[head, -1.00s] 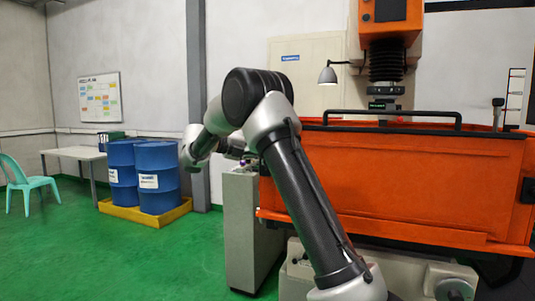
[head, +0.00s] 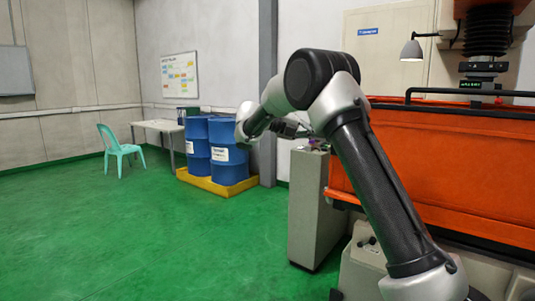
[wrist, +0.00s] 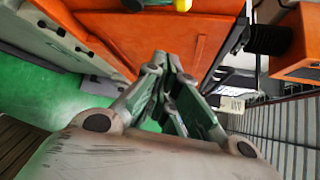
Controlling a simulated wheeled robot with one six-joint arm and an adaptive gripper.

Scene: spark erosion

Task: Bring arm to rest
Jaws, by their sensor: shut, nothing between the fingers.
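My arm is folded, with its elbow raised in the middle of the head view. My gripper (head: 308,133) points right there, partly hidden behind my arm and small in the picture. In the wrist view my gripper (wrist: 170,62) has its fingers drawn together with nothing held between them. The orange machine tank (wrist: 185,38) lies beyond the fingers in that view.
The orange tank (head: 440,170) fills the right side, with a grey cabinet (head: 308,210) beside it. Blue drums (head: 228,150) stand on a yellow tray (head: 238,187) at a pillar (head: 268,90). A turquoise chair (head: 118,150) is farther left. The green floor at left is clear.

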